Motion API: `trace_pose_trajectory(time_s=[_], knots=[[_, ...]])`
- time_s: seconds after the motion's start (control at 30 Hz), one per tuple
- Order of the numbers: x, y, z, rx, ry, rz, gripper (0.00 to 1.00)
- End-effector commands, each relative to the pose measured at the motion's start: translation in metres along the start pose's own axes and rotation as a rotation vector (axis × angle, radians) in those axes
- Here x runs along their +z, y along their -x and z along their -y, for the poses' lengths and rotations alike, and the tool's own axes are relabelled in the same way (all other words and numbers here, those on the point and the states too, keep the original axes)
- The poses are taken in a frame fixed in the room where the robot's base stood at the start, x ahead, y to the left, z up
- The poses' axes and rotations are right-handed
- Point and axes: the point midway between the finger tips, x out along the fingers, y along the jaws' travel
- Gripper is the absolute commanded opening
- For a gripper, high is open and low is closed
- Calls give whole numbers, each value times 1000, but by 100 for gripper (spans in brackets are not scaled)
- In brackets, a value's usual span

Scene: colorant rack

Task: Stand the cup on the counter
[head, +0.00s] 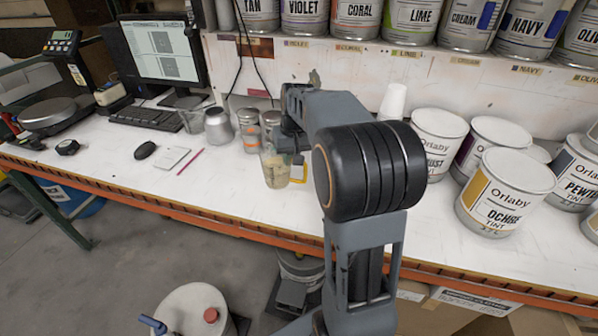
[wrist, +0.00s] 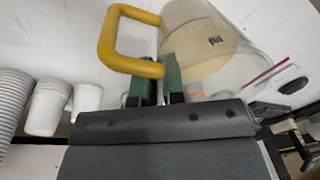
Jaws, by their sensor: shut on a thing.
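The cup (head: 274,168) is clear, with beige contents and a yellow handle (head: 299,170). In the head view it looks about upright over the front half of the white counter (head: 225,190). I cannot tell whether its base touches the counter. In the wrist view the cup (wrist: 207,42) fills the top middle, its yellow handle (wrist: 112,38) to its left. My gripper (wrist: 160,82) has green fingers shut on the lower part of the handle. In the head view my arm hides most of the gripper.
Metal cans (head: 219,127) and jars stand just behind the cup. White paper cups (head: 393,101) and Orlaby paint tins (head: 506,190) stand to the right. A pink pencil (head: 190,161), notepad and mouse (head: 145,150) lie to the left. The counter's orange front edge (head: 215,222) is near.

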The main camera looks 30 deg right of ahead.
Motion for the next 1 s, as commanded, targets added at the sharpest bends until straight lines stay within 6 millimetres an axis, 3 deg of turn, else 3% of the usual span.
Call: trace_pose_trajectory(time_s=[0.1,0.5,0.7,1.0], knots=[[-1,-12,-13,0,-2,0,0],[-1,-36,-34,0,-2,0,0],[0,-58,-34,0,1,-1,0],[1,-62,-34,1,0,-3,0]])
